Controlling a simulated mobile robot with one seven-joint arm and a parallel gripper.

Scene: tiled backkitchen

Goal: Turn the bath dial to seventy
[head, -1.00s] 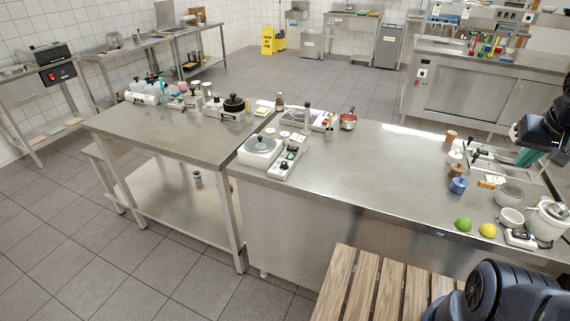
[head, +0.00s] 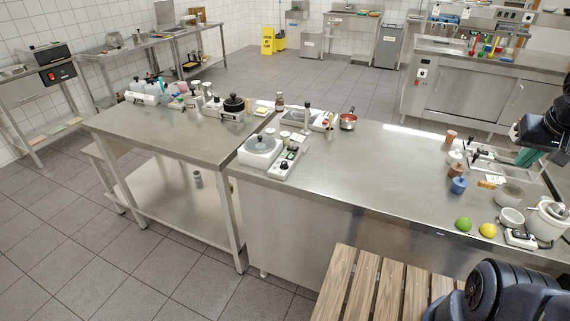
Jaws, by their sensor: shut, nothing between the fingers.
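Two white units with control boxes stand on the long steel counter (head: 390,170); I cannot tell from this distance which one is the bath. One is a white round-topped unit (head: 261,149) at the counter's left end, with a white control box (head: 287,160) beside it. The other is a white pot-like unit (head: 548,222) at the right edge, with a small control box (head: 520,239) in front. Dial markings are too small to read. My gripper (head: 519,134), dark, is at the upper right above the counter's far side, shut and empty, away from both units. Its fingers are hard to make out.
A green lime (head: 463,225), a yellow lemon (head: 488,230), a blue jar (head: 458,186) and bowls crowd the counter's right end. A red pot (head: 348,121) stands at the back. The counter's middle is clear. A slatted wooden bench (head: 375,288) stands in front.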

